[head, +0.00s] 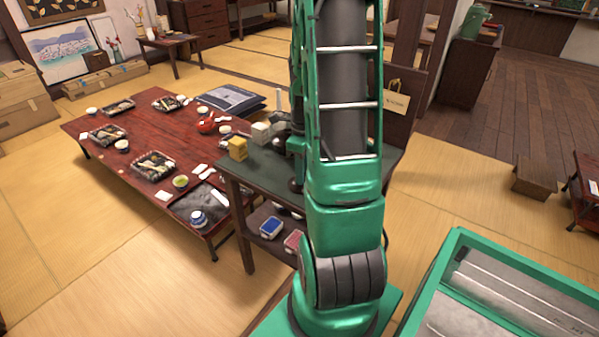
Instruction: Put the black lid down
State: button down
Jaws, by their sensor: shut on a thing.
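I cannot make out the black lid in the head view. My own green and dark grey arm stands upright through the middle and hides part of the dark side table (240,165) behind it. My gripper cannot be made out; its jaws and anything in them do not show. A yellow block (237,148) and a pale grey block (261,133) stand on the side table's top, left of my arm.
A low red table (92,140) on the left holds several bento boxes, cups and a red teapot (206,126). A blue-lidded box (271,227) and a red one (293,241) sit on the side table's lower shelf. Tatami at the front left is clear.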

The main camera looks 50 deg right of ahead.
jog(key=shift+f, duration=0.1)
jog(key=c, duration=1.4)
grip_release()
jog(key=shift+c, duration=0.2)
notch_tip(320, 180, up, 11)
jog(key=s+a+r+n, duration=0.2)
jog(key=s+a+n, duration=0.5)
jog(key=n, duration=0.6)
jog(key=s+a+r+n, duration=0.2)
jog(key=s+a+n, duration=0.4)
jog(key=a+n, duration=0.3)
jog(key=shift+s+a+r+n, duration=0.35)
jog(key=shift+s+n, duration=0.05)
jog(key=shift+n, duration=1.7)
